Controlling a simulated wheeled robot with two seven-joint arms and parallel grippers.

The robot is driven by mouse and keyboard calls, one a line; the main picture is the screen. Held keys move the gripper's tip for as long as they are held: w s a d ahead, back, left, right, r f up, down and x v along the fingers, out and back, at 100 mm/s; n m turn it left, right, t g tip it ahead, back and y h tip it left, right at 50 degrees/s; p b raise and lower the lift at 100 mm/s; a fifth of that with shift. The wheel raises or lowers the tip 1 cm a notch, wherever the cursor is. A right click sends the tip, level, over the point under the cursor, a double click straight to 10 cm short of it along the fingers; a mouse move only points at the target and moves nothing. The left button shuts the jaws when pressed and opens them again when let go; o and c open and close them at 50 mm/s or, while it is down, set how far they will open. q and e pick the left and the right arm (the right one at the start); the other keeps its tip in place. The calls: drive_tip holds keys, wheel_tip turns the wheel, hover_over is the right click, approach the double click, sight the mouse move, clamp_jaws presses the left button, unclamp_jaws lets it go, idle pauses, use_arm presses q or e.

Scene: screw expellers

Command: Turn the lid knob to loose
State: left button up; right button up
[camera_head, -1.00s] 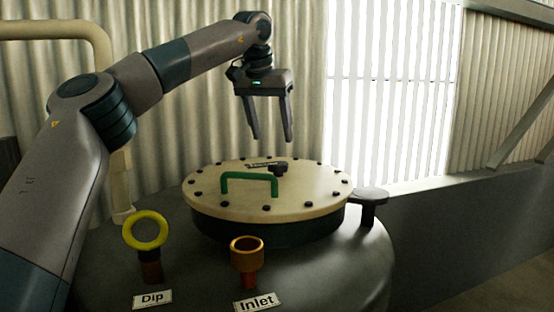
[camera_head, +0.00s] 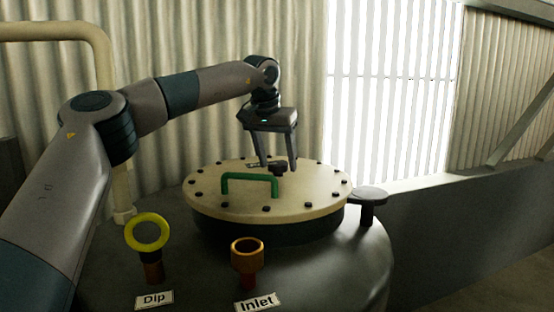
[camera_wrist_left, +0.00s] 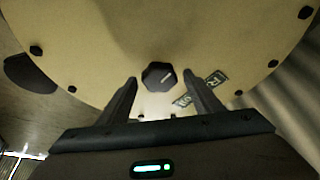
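The round cream lid (camera_head: 225,204) sits on top of the dark tank, with dark bolts around its rim. The dark lid knob (camera_head: 278,169) stands near the lid's middle, behind the green handle (camera_head: 232,177). In the left wrist view the knob (camera_wrist_left: 159,76) shows a pale line on its top and lies just beyond and between my fingertips. My left gripper (camera_head: 278,168) is open and points down just over the knob; its fingers (camera_wrist_left: 160,80) are apart and empty. A label beside the knob (camera_wrist_left: 201,90) is partly hidden by a finger. My right gripper is not in view.
A yellow ring (camera_head: 149,217) marked Dip and an orange cup-shaped fitting (camera_head: 247,258) marked Inlet stand on the tank in front of the lid. A corrugated wall is behind.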

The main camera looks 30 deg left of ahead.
use_arm(q)
drive_tip(key=c, duration=0.9)
drive_tip(key=shift+c, duration=0.2)
